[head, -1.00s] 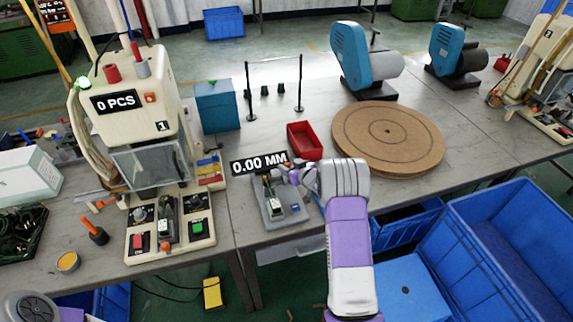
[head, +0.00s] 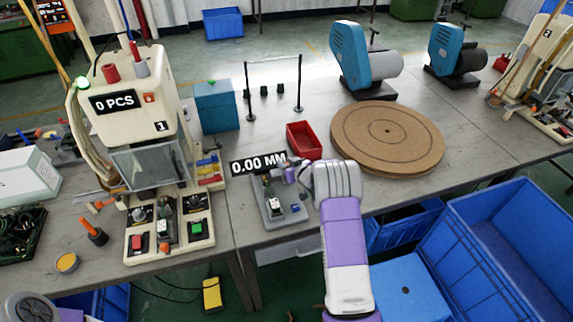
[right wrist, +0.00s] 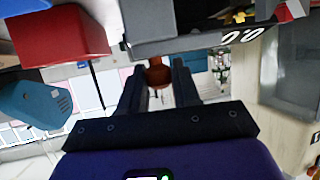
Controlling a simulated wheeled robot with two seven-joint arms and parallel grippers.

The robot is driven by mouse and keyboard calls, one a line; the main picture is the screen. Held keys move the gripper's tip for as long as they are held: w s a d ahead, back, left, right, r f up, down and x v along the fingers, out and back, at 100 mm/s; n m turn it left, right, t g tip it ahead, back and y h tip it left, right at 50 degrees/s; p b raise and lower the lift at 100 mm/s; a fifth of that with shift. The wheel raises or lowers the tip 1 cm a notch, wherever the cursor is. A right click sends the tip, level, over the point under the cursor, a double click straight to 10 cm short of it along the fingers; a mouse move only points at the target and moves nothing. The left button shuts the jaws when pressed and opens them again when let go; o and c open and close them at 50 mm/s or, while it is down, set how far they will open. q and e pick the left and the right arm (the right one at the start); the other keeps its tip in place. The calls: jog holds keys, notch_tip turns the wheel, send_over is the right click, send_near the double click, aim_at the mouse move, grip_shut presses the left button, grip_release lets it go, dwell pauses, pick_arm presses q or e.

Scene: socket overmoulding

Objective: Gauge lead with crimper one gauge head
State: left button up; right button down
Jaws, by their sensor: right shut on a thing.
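The gauge (head: 272,213) is a grey stand on the table with a small dial-like unit and a sign above reading 0.00 MM (head: 258,163). My right gripper (head: 292,172) is at the upper right part of the gauge. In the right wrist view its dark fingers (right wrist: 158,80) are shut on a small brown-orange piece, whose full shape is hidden. Crimper one (head: 138,110) is the cream machine at left with a 0 PCS display and the number 1. I cannot make out a lead in the gripper. My left gripper is not in view.
A red bin (head: 304,140) stands behind the gauge. A round brown turntable board (head: 387,138) lies to the right. Blue crates (head: 505,245) stand at front right. An orange-handled tool (head: 92,230) and a yellow-topped tin (head: 67,262) are at left.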

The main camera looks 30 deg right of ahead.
aim_at(275, 172)
jog(key=shift+w+a+b, duration=0.2)
jog(key=shift+a+b, duration=0.1)
jog(key=shift+a, duration=0.45)
jog(key=shift+w+a+b, duration=0.15)
jog(key=shift+a+b, duration=0.15)
jog(key=shift+a, duration=0.5)
jog(key=shift+w+a+b, duration=0.2)
jog(key=shift+a+b, duration=0.1)
jog(key=shift+a, duration=0.45)
jog(key=c, duration=0.9)
grip_release()
jog(key=shift+a, duration=0.1)
jog(key=shift+s, duration=0.1)
jog(key=shift+s+r, duration=0.15)
jog(key=shift+s, duration=0.05)
jog(key=p+v, duration=0.1)
jog(key=v, duration=0.6)
